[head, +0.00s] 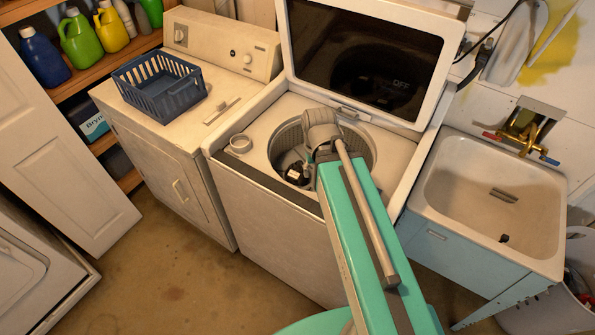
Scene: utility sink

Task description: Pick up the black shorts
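My arm reaches over the open top-loading washer (262,205), and its end goes down into the round drum (363,152). My gripper (298,173) is a small dark shape inside the drum, partly hidden by my own arm and the shade. I cannot tell whether its fingers are open or shut, or whether they touch anything. I cannot make out the black shorts for certain; dark areas in the drum by my gripper are too small and shaded to name.
The raised washer lid (365,60) stands behind the drum. A dryer (160,150) at left carries a blue basket (160,85). A utility sink (490,200) stands at right, with a bin (560,305) beside it. A small round cup-like thing (240,144) sits on the washer's left edge.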

